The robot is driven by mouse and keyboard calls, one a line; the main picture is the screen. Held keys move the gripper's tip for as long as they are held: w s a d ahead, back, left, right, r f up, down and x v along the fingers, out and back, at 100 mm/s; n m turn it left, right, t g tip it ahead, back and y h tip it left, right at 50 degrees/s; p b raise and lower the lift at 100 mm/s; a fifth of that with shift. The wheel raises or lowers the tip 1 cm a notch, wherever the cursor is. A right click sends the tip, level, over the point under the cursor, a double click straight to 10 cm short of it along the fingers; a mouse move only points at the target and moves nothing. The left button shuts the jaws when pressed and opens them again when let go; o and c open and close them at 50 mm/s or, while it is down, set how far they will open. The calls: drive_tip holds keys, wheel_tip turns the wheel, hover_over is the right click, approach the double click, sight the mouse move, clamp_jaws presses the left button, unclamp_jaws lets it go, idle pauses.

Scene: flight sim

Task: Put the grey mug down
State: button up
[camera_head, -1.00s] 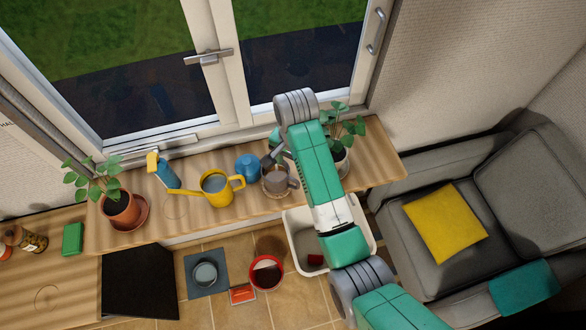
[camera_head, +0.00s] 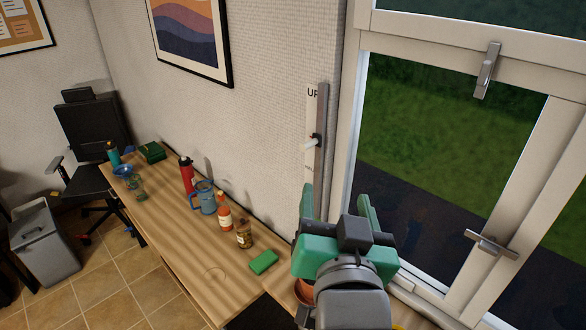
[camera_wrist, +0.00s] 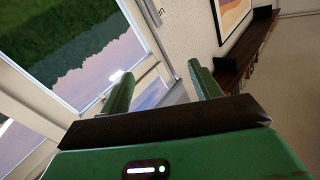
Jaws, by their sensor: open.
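My gripper (camera_head: 337,203) is raised in front of the wall beside the window in the head view. Its two green fingers are spread apart with nothing between them. The wrist view also shows the open, empty fingers (camera_wrist: 160,76), with the window to the left and the wall behind. The grey mug is not in view in either current frame. In the earlier head frame a grey-brown mug stands on the wooden window sill by my gripper.
A wooden desk (camera_head: 185,255) runs along the wall, with a blue mug (camera_head: 203,197), red bottle (camera_head: 187,174), sauce bottle (camera_head: 225,212), jar (camera_head: 244,234) and green block (camera_head: 263,262). A wall slider (camera_head: 316,138) and window frame (camera_head: 347,130) are close to my gripper.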

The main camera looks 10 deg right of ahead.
drive_tip(key=s+a+r+n+t+y+p, duration=0.2)
drive_tip(key=s+a+r, duration=0.3)
drive_tip(key=r, duration=0.5)
drive_tip(key=s+a+r+n+t+y+p, duration=0.2)
drive_tip(key=s+a+r+n+t+p, duration=0.1)
drive_tip(key=a+r, duration=0.6)
drive_tip(key=shift+s+r+t+y+p, duration=0.4)
drive_tip(key=shift+s+r+t+p, duration=0.2)
drive_tip(key=shift+s+r+t, duration=0.75)
drive_tip(key=shift+s+f, duration=0.25)
drive_tip(key=shift+f, duration=0.1)
